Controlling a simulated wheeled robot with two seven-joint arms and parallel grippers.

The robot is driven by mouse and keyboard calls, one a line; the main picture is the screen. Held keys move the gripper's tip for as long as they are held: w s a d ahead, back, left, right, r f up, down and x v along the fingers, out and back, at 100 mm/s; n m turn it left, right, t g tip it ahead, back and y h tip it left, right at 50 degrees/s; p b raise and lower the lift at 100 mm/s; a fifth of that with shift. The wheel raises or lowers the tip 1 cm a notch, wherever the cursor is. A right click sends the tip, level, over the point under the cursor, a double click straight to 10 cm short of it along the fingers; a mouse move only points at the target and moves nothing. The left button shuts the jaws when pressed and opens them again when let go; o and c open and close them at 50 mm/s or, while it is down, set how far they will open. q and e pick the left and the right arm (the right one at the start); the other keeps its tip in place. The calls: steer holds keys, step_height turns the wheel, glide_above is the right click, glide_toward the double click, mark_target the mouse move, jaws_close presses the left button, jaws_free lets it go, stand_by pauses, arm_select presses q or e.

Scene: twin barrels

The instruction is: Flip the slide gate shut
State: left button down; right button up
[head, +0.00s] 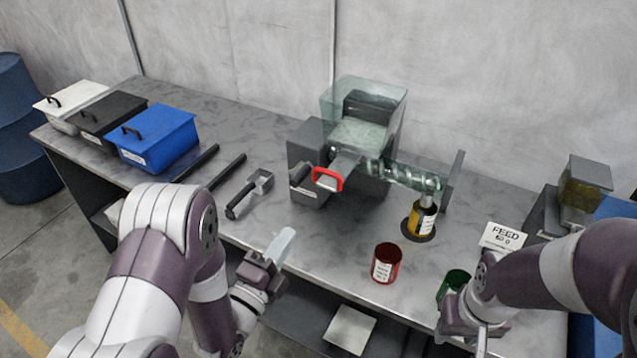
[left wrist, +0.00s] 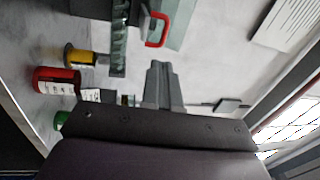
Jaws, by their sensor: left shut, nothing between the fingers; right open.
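The slide gate shows as a grey plate (head: 343,164) with a red loop handle (head: 328,180), jutting from the front of the hopper machine (head: 372,120) below its clear bin. The red handle also shows in the left wrist view (left wrist: 158,30), beyond the fingertips. My left gripper (head: 284,241) is shut and empty over the table's front edge, below and left of the handle and apart from it. Its closed fingers (left wrist: 158,68) show in the left wrist view. My right gripper (head: 483,340) is open at the bottom right, partly cut off, near a green can (head: 455,284).
A red can (head: 386,263) stands near the front edge. A scoop (head: 250,193) and dark bars lie left of the machine. Lidded bins (head: 158,140) stand further left.

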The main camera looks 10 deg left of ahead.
arm_select(q)
steer(key=shift+r+m, duration=0.3)
steer(key=shift+m, duration=0.1)
steer(key=p, duration=0.5)
glide_toward(326, 174)
steer(key=x, duration=0.6)
steer(key=shift+a, duration=0.1)
steer(key=shift+w, duration=0.4)
